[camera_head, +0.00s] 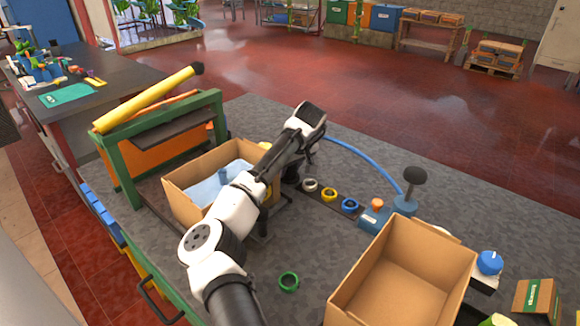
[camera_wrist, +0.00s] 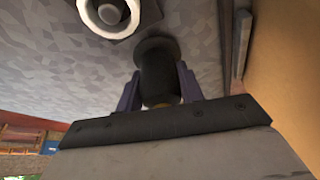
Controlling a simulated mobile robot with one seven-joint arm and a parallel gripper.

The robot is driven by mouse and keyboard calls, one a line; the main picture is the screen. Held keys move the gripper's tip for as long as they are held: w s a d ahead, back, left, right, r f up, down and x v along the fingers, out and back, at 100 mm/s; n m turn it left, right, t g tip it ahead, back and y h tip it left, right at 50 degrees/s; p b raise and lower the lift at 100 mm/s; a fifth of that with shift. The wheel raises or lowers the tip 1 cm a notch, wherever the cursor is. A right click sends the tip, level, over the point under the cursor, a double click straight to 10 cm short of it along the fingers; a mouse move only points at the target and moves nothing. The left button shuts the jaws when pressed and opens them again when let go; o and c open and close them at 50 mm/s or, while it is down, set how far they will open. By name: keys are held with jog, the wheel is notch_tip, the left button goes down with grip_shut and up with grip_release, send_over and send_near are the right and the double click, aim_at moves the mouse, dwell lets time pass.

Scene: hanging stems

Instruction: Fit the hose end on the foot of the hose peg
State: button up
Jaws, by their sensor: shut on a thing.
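My gripper (camera_wrist: 159,74) points down at the bench, with a finger on each side of a dark cylinder (camera_wrist: 158,82), and is shut on it. The cylinder has a wide dark rim at its far end. I cannot tell for sure whether it is the hose end, or whether it touches the bench. In the head view my arm hides most of the gripper. A blue hose (camera_head: 365,158) arcs from behind my wrist to a blue block (camera_head: 404,205) on the right. Its other end is hidden. I cannot make out the hose peg or its foot.
A white ring (camera_head: 310,185), yellow ring (camera_head: 329,195) and blue ring (camera_head: 350,204) sit in a row on a dark strip. The white ring (camera_wrist: 84,12) is close beside the held cylinder. A carton (camera_head: 190,212) stands left, another (camera_head: 345,292) front right.

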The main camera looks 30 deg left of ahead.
jog(key=o, duration=1.7)
jog(key=shift+r, duration=0.25)
jog(key=shift+r+p, duration=1.2)
jog(key=shift+p, duration=0.15)
jog(key=shift+r, duration=0.15)
jog(key=shift+r+p, duration=2.35)
jog(key=shift+r, duration=0.55)
